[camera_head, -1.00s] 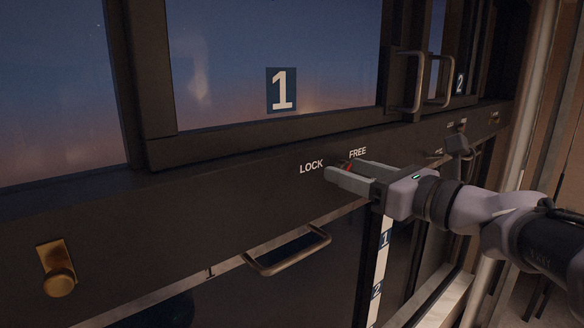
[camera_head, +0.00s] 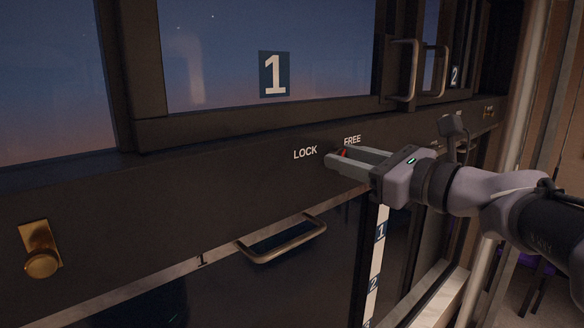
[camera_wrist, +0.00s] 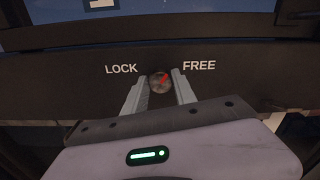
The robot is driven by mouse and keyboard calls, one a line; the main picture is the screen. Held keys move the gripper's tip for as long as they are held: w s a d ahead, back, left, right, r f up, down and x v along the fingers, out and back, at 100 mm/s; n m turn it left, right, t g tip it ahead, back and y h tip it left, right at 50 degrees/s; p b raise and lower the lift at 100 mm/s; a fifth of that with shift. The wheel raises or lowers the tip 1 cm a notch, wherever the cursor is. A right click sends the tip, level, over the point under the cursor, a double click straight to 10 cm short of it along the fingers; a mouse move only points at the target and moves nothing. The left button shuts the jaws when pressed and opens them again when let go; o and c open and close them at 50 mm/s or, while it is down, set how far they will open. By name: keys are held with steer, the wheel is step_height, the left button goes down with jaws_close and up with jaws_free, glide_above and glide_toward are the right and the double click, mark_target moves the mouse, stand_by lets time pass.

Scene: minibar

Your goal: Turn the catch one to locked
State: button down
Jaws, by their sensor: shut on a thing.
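Catch one is a small round knob with a red mark, on the dark rail between the printed words LOCK and FREE. In the wrist view the catch (camera_wrist: 160,82) sits between my fingertips, and its red mark slants up to the right, toward FREE. My gripper (camera_head: 338,160) is at the rail, with its fingers on either side of the catch; it also shows in the wrist view (camera_wrist: 158,88). It is shut on the catch. In the head view the fingers hide most of the catch, and only a little red shows.
A window marked 1 (camera_head: 273,75) is above the rail (camera_head: 200,170). A bar handle (camera_head: 282,242) juts out below it. A brass knob (camera_head: 42,262) is at lower left. Two upright handles (camera_head: 405,70) stand at upper right, and a second catch (camera_head: 453,126) is right of my gripper.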

steer(key=shift+s+a+f+n+b, duration=0.1)
steer(key=shift+f+n+b, duration=0.05)
steer(key=shift+n+b, duration=3.85)
steer(key=shift+a+f+n+b, duration=0.1)
steer(key=shift+n+b, duration=3.7)
steer(key=shift+b, duration=0.35)
steer(key=c, duration=1)
jaws_free()
steer(key=shift+d, duration=0.15)
